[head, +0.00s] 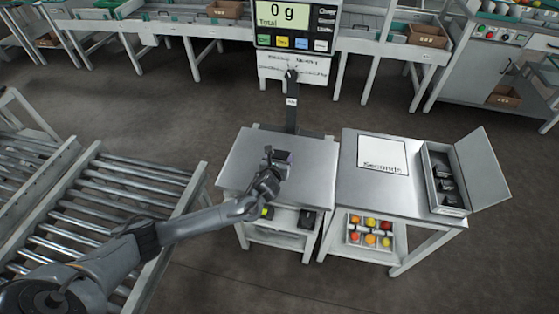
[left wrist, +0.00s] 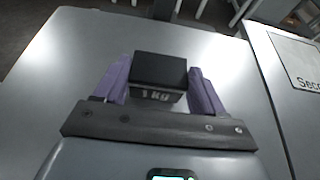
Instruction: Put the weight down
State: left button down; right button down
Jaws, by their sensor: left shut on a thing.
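The weight (left wrist: 160,70) is a dark block marked "1 kg". My left gripper (head: 278,158) is shut on it, and the wrist view shows its two purple fingers (left wrist: 160,88) on either side of the block. In the head view the gripper is over the steel scale platform (head: 312,172), near its middle, and mostly hides the weight. The scale display (head: 296,22) reads 0 g. I cannot tell the exact gap between weight and platform. My right gripper is in neither view.
To the right, a steel table bears a white "Seconds" sheet (head: 382,153) and an open case (head: 433,160) with several dark weights. A roller conveyor (head: 120,187) stands left. The platform around the gripper is clear.

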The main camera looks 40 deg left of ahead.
pick_arm(q)
jog(key=shift+w+a, duration=0.1)
jog(key=shift+w, duration=0.05)
jog(key=shift+c, duration=1.8)
grip_release()
jog(key=shift+f, duration=0.15)
jog(key=shift+o, duration=1.3)
